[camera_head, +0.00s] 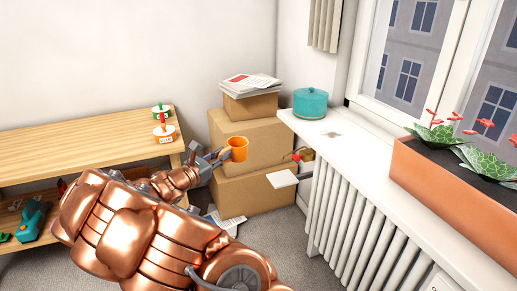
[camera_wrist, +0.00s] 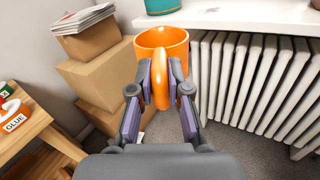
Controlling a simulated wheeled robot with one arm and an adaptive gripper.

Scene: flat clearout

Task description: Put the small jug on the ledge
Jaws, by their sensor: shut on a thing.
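The small jug, an orange cup-like vessel (camera_head: 238,148), is held upright in the air and also shows in the wrist view (camera_wrist: 163,42). My gripper (camera_wrist: 161,88) is shut on the jug's handle, with a finger on each side; it also shows in the head view (camera_head: 213,158). The ledge is the white window sill (camera_head: 350,152) above the radiator, to the right of the jug. It shows at the top right of the wrist view (camera_wrist: 262,17). The jug is apart from the ledge.
A teal lidded pot (camera_head: 310,104) stands at the ledge's far end, and a terracotta planter (camera_head: 437,180) fills its near right part. Stacked cardboard boxes (camera_head: 250,132) stand behind the jug. A wooden shelf unit (camera_head: 85,142) is at left. The ledge between pot and planter is mostly clear.

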